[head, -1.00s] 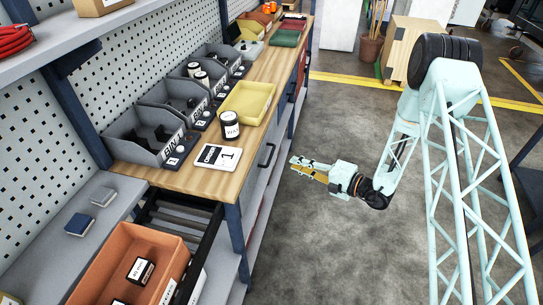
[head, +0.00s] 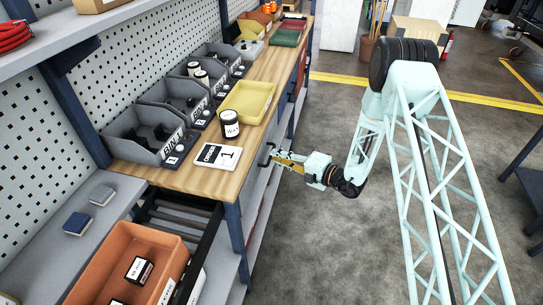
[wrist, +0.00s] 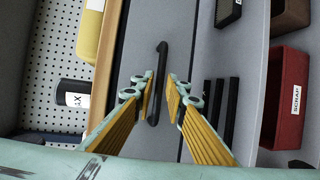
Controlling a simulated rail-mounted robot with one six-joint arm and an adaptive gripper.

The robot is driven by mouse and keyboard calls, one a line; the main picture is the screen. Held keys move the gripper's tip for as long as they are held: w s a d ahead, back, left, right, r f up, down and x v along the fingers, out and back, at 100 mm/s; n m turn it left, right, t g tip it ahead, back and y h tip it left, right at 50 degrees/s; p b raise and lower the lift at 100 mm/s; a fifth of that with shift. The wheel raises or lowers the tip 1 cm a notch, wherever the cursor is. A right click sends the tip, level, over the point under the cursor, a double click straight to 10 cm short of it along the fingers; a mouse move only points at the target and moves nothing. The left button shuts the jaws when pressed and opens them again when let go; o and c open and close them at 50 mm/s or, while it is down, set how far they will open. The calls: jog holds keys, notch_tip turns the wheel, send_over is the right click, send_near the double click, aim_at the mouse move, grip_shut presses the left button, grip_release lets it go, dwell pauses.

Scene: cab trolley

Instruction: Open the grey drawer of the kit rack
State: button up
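The grey drawer (head: 258,178) is in the side of the bench, below the wooden top, and its front looks flush with the bench. Its black bar handle (head: 267,153) also shows in the wrist view (wrist: 161,50). My gripper (head: 276,157) is level with the handle in the head view. In the wrist view my gripper (wrist: 160,85) has its two yellow-padded fingers apart, one on each side of the handle. A gap shows on both sides, so the fingers do not look closed on it. In the head view the fingertips partly cover the handle.
Grey bins (head: 150,140), a yellow tray (head: 248,100), a black-and-white jar (head: 229,123) and a number card (head: 218,157) stand on the bench top. An orange crate (head: 170,245) is at lower left. A red scrap bin (wrist: 288,95) is right in the wrist view. The floor behind my arm is clear.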

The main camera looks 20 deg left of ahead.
jog(key=shift+x, duration=1.65)
grip_shut()
jog(key=shift+d, duration=0.15)
